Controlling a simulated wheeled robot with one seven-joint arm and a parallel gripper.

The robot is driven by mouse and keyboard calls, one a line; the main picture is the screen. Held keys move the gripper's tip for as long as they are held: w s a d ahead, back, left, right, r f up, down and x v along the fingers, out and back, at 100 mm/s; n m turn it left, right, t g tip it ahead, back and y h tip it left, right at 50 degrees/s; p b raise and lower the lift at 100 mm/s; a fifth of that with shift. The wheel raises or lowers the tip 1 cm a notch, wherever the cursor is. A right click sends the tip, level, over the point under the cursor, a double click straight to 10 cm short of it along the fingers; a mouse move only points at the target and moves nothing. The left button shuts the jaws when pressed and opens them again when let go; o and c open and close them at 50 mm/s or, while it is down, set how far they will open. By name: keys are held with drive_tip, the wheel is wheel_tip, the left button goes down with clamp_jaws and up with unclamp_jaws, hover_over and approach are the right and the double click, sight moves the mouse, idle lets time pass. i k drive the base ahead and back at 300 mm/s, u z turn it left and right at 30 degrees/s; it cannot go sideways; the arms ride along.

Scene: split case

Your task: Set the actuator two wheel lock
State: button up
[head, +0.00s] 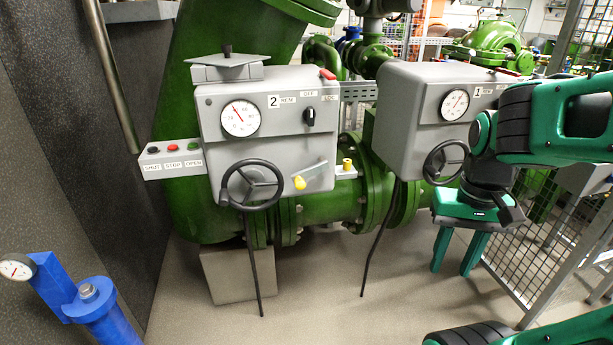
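The grey actuator two box (237,102), marked 2, is mounted on the green pipework left of centre. Its black handwheel (252,186) is on the lower front. A pale lever with a yellow knob (300,183) sits just right of the wheel. A small yellow-topped piece (347,164) stands on a bracket at the box's right side. I cannot tell which of these is the wheel lock. My gripper (455,269) points down at the right, in front of actuator one, well apart from actuator two. Its green fingers are spread, with nothing seen between them.
The actuator one box (408,105) with its own handwheel (449,162) stands beside actuator two. A button box (171,158) is on the left. Black rods (253,265) hang below both wheels. A blue gauge post (97,305) is front left, mesh fence (540,225) right. The middle floor is clear.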

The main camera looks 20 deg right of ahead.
sight(298, 178)
drive_tip(key=z, duration=0.25)
drive_tip(key=k, duration=1.8)
drive_tip(key=u, duration=0.65)
drive_tip(key=i, duration=1)
drive_tip(key=z, duration=0.05)
